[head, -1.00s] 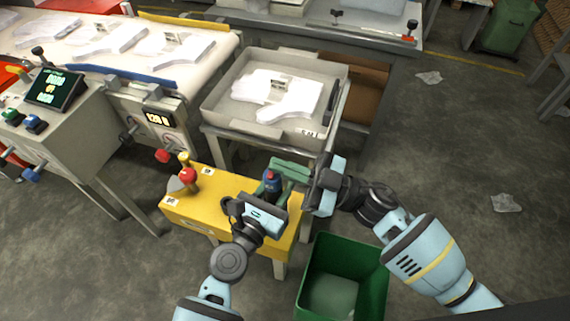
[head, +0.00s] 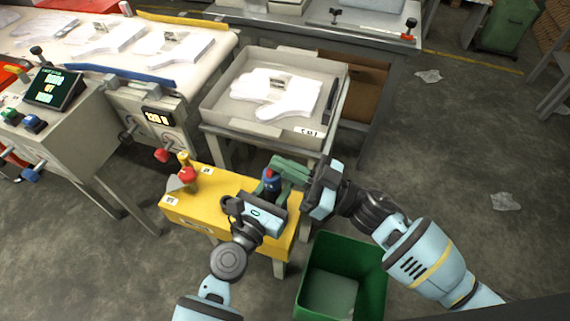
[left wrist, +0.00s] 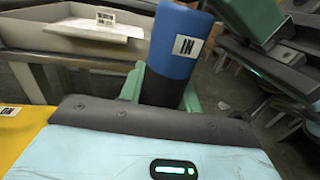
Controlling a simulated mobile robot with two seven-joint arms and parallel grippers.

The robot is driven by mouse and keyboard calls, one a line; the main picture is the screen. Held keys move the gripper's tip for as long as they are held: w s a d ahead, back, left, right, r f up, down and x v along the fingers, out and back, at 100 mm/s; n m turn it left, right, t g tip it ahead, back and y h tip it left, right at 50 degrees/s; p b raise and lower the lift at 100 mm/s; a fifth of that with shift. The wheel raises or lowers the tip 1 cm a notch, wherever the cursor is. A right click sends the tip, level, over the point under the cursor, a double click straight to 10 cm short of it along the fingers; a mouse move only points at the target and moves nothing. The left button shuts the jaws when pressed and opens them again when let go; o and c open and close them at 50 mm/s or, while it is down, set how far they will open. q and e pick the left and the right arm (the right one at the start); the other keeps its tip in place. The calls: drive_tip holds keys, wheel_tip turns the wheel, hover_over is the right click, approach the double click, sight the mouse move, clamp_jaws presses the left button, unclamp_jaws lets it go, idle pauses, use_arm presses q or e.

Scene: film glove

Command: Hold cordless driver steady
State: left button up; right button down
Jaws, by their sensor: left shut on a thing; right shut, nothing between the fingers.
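A blue upright cylinder with a dark lower part (head: 270,184), which I take to be the cordless driver, stands at the yellow bench's far right corner. In the left wrist view its blue part (left wrist: 180,42) bears a label reading IN. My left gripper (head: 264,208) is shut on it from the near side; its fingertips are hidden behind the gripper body. Green parts (head: 292,170) stand around and behind the cylinder. My right gripper (head: 312,190) is shut and empty just right of the green parts; I cannot tell whether it touches them.
The yellow bench (head: 205,212) carries a red knob (head: 187,175) at its left. A grey tray (head: 228,112) of white gloves stands behind it. A green bin (head: 367,270) is below my right arm. Open floor lies to the right.

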drive_tip(key=shift+f, duration=0.45)
wheel_tip(320, 180, up, 4)
drive_tip(key=d, duration=0.1)
drive_tip(key=v, duration=0.9)
drive_tip(key=shift+r, duration=0.3)
drive_tip(key=shift+s, duration=0.1)
use_arm(q)
drive_tip(key=o, duration=1.3)
drive_tip(key=v, duration=1.2)
